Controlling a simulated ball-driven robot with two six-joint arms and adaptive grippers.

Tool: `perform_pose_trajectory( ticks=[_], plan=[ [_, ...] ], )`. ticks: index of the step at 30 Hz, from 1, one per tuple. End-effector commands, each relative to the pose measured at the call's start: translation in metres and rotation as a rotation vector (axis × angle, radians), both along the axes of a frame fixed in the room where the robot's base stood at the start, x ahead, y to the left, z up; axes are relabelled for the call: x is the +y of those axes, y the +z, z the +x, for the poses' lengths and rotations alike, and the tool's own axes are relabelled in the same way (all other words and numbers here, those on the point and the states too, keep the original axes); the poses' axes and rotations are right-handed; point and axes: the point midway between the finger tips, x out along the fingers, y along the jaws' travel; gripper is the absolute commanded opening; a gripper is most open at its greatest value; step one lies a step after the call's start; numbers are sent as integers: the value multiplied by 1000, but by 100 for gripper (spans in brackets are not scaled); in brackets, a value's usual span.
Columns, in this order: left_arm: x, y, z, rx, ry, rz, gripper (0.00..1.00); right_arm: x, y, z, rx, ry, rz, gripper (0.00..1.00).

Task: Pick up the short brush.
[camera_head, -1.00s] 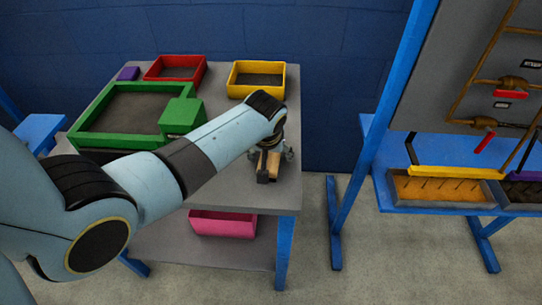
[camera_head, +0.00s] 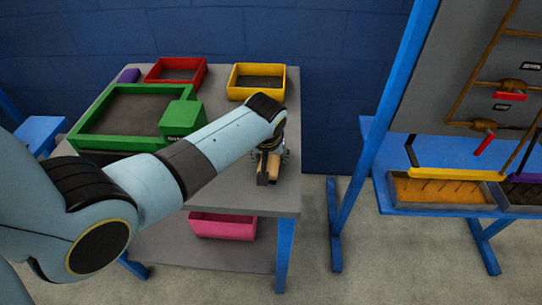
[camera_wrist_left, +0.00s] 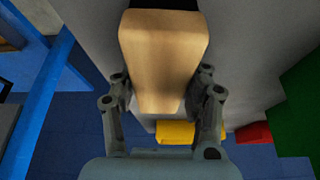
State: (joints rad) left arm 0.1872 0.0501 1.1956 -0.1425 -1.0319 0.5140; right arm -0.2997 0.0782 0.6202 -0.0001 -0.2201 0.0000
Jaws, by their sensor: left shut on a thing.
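The short brush (camera_head: 274,167) has a light wooden handle and a dark part beside it, on the right end of the grey table. In the left wrist view the wooden handle (camera_wrist_left: 162,60) fills the space between the fingers, with a dark part at the top edge. My left gripper (camera_head: 270,156) points down over the brush and is shut on it. In the left wrist view the fingers of my left gripper (camera_wrist_left: 163,92) press on both sides of the handle. I cannot tell whether the brush touches the table. My right gripper is not in view.
The grey table (camera_head: 222,95) holds a green tray (camera_head: 88,128) with a green box (camera_head: 182,118), a red bin (camera_head: 152,79), a yellow bin (camera_head: 235,92) and a purple block (camera_head: 129,76). A pink bin (camera_head: 222,228) sits on the lower shelf. A blue-framed panel stand (camera_head: 372,150) stands right.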

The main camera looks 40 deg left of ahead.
Motion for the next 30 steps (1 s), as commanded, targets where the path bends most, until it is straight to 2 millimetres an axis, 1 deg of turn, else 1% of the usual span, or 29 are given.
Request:
perform_pose_trajectory(
  ticks=[5,8,9,11,15,21,24,27,30],
  plan=[
    [0,14,1,-2,0,0,12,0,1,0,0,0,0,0],
    [0,33,2,-6,-1,1,12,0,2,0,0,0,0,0],
    [0,44,2,-7,-1,1,12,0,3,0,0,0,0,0],
    [-5,49,-15,-1,-2,-1,12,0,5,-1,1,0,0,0],
    [-13,68,-46,-1,0,0,12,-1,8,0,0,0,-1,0],
    [-25,92,-86,-2,0,-2,12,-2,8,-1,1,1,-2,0],
    [-29,101,-99,0,0,-1,12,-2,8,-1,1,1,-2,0],
    [-31,106,-108,0,0,-1,12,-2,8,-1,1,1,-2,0],
    [-32,109,-111,0,0,0,12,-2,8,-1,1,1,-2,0]
  ],
)
